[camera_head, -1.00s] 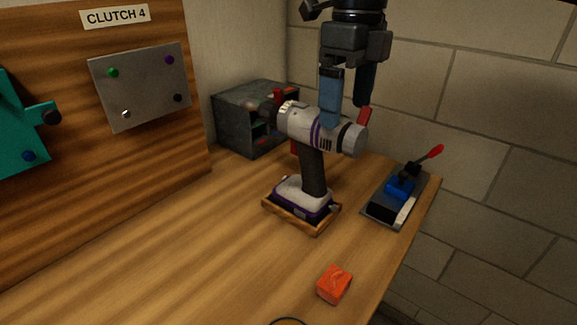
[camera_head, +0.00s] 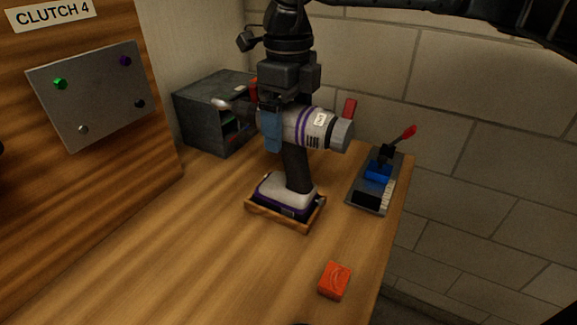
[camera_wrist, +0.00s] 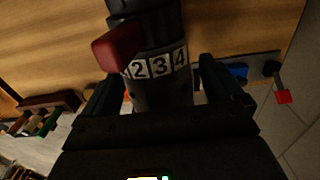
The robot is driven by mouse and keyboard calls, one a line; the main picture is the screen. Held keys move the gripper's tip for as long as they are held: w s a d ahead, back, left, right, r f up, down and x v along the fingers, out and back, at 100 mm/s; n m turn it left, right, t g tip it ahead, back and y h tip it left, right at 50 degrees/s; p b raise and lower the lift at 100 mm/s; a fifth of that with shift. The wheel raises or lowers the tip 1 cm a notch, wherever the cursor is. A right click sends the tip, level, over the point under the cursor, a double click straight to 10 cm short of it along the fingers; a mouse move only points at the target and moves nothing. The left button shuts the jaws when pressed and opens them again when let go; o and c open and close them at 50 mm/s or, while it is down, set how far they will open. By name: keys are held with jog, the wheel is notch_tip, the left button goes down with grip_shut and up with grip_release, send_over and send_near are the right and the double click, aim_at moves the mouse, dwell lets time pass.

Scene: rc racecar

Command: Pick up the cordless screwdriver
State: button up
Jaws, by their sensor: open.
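The cordless screwdriver (camera_head: 318,128) stands upright, with a white and purple body, a dark handle and a white battery base. Its base sits in a shallow wooden holder (camera_head: 285,222) on the bench. My gripper (camera_head: 279,132) is open and lowered over the front part of the screwdriver. Its near blue finger hangs in front of the body; the far finger is hidden. In the wrist view the screwdriver's ring marked 2, 3, 4 (camera_wrist: 155,65) lies between the open fingers (camera_wrist: 165,88). I cannot tell whether either finger touches it.
An orange block (camera_head: 335,281) lies near the bench's front right edge. A dark fixture with a red-tipped lever (camera_head: 376,180) stands right of the holder. A grey open cabinet (camera_head: 212,115) is behind left. A wooden board with a metal plate (camera_head: 90,95) and "CLUTCH 4" sign stands left.

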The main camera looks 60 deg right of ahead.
jog(key=shift+f, duration=0.65)
jog(key=shift+c, duration=0.3)
jog(key=c, duration=1.4)
jog(key=shift+r, duration=0.15)
jog(key=shift+c, duration=0.2)
